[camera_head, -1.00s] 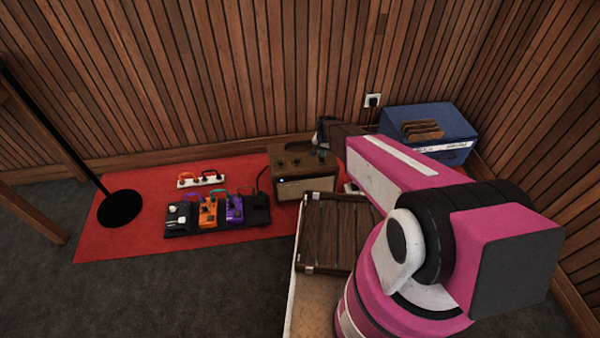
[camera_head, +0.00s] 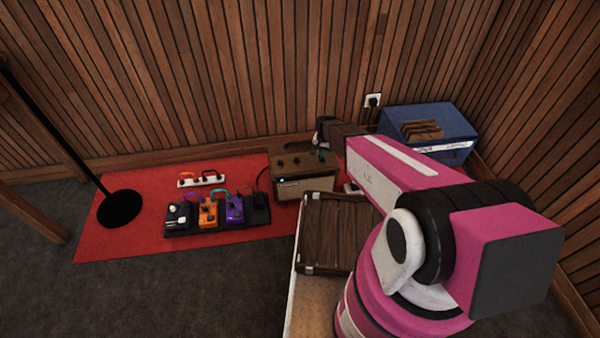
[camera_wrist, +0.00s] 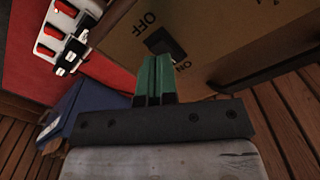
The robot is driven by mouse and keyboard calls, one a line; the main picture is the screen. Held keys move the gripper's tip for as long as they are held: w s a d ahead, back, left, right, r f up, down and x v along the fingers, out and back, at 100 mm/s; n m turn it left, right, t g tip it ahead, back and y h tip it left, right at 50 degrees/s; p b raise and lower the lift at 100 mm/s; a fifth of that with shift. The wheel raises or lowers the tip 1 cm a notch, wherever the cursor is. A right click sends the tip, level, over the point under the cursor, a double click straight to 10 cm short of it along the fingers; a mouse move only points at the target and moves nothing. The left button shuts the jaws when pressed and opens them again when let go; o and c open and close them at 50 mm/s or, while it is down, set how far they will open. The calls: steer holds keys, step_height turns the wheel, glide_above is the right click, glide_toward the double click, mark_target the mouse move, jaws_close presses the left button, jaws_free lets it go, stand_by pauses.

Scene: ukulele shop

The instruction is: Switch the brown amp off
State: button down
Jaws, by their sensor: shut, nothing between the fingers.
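The brown amp (camera_head: 308,186) stands on the red mat with a small lit blue light at its front left. In the wrist view, its brown panel (camera_wrist: 215,25) carries a black rocker switch (camera_wrist: 163,42) between the words OFF and ON. My gripper (camera_wrist: 155,58) is shut and empty, its green fingertips right by the switch and covering part of it. I cannot tell whether they touch it. In the head view, my gripper is mostly hidden behind the amp.
A pedalboard (camera_head: 180,228) with orange and purple pedals lies left of the amp. A white power strip (camera_head: 202,180) is behind it. A blue crate (camera_head: 455,125) stands by the right wall. A dark wooden case (camera_head: 325,235) is in front of the amp.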

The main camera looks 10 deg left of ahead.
steer(key=shift+f, duration=1.3)
stand_by(1.1)
steer(key=shift+r, duration=0.1)
steer(key=shift+r, duration=3.4)
steer(key=s+d+r+n, duration=0.1)
steer(key=s+d+r, duration=0.8)
steer(key=r, duration=0.2)
steer(key=s+d+r+n, duration=0.1)
steer(key=s+d+r, duration=0.8)
steer(key=r, duration=0.3)
steer(key=shift+s+d+n, duration=0.3)
steer(key=shift+d+n, duration=0.1)
steer(key=shift+d, duration=0.15)
steer(key=shift+w+f, duration=0.1)
steer(key=shift+f, duration=0.05)
